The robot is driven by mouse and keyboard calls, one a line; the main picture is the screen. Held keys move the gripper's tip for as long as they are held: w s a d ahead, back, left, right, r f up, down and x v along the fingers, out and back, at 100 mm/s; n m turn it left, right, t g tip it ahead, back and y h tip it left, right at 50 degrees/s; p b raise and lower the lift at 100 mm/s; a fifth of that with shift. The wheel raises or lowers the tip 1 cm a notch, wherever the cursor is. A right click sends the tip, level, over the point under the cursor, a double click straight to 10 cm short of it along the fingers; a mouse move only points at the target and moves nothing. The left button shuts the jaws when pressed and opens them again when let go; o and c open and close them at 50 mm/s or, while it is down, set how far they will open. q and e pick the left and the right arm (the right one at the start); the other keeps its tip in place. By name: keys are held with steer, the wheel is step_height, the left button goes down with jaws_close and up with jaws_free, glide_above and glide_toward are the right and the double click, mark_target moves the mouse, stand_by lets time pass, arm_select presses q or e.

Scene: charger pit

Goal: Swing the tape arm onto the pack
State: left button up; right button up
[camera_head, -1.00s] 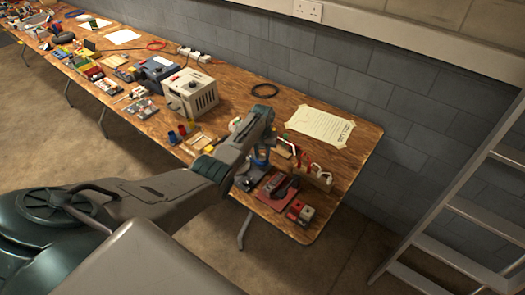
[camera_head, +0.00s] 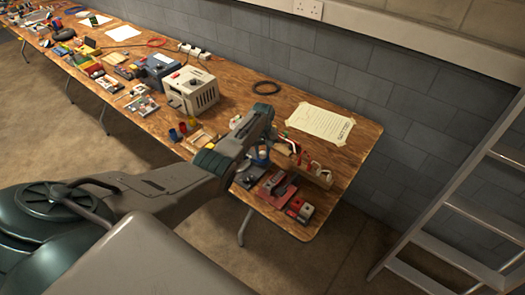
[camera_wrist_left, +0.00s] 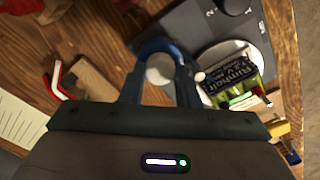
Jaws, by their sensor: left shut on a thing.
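My left gripper (camera_wrist_left: 160,88) is shut on a blue arched piece (camera_wrist_left: 160,47), which looks like part of the tape arm. A pale grey disc shows behind and inside the arch. To its right in the wrist view, the pack (camera_wrist_left: 232,75) shows green and black cells with printed labels. It lies on or over a dark plate (camera_wrist_left: 190,22) with numbers and a round knob. In the head view my left wrist hides most of the gripper; blue (camera_head: 262,158) shows just beside it, above the dark plate (camera_head: 250,177). My right gripper is out of view.
A red pad (camera_head: 267,193) with a dark tool and small red and grey blocks (camera_head: 300,209) lie near the bench's front edge. A wooden rack (camera_head: 315,175) stands to the right. A paper sheet (camera_head: 320,123), black cable coil (camera_head: 267,87) and cream box (camera_head: 191,91) lie behind.

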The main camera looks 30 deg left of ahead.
mark_target(262, 153)
arm_select(q)
steer(key=o, duration=1)
steer(key=shift+c, duration=0.2)
steer(key=shift+w+r, duration=0.1)
steer(key=shift+r, duration=0.4)
step_height(262, 153, up, 10)
steer(key=b, duration=0.1)
steer(key=shift+f, duration=0.15)
